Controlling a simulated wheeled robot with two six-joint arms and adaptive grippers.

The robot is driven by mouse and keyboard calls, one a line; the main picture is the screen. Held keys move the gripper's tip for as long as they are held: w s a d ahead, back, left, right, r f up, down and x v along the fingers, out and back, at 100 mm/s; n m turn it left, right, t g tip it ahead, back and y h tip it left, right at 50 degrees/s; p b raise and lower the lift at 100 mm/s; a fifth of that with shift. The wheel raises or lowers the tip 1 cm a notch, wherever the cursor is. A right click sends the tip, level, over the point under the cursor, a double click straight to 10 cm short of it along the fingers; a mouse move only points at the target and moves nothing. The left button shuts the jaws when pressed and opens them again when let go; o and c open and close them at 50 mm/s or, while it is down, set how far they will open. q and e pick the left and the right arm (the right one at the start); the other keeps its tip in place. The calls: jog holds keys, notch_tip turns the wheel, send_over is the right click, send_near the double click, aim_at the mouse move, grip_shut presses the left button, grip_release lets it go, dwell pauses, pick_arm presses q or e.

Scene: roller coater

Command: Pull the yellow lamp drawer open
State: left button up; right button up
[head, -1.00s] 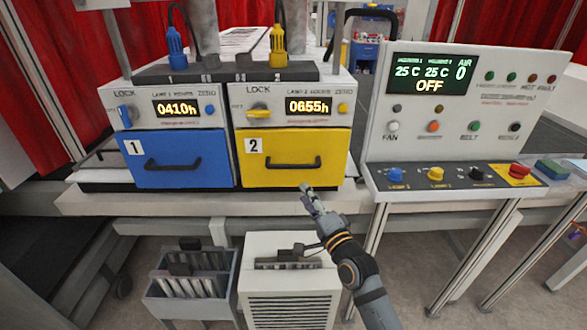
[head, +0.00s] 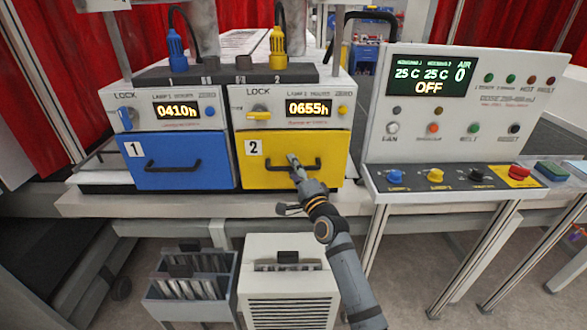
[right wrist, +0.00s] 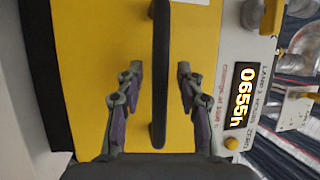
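The yellow lamp drawer (head: 315,174), marked 2, is closed in its housing. Its black handle (head: 272,166) runs across the front. My right gripper (head: 293,161) is at the middle of the handle. In the right wrist view the handle (right wrist: 160,75) stands between the two open fingers (right wrist: 159,88), with a gap on each side. The yellow drawer front (right wrist: 100,45) fills much of that view. My left gripper is not in view.
The blue drawer (head: 180,176), marked 1, is closed to the left. A control panel (head: 450,120) with buttons stands to the right. A white box (head: 290,290) and a grey bin (head: 190,305) stand below the bench edge.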

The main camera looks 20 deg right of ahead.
grip_shut()
dwell(0.5)
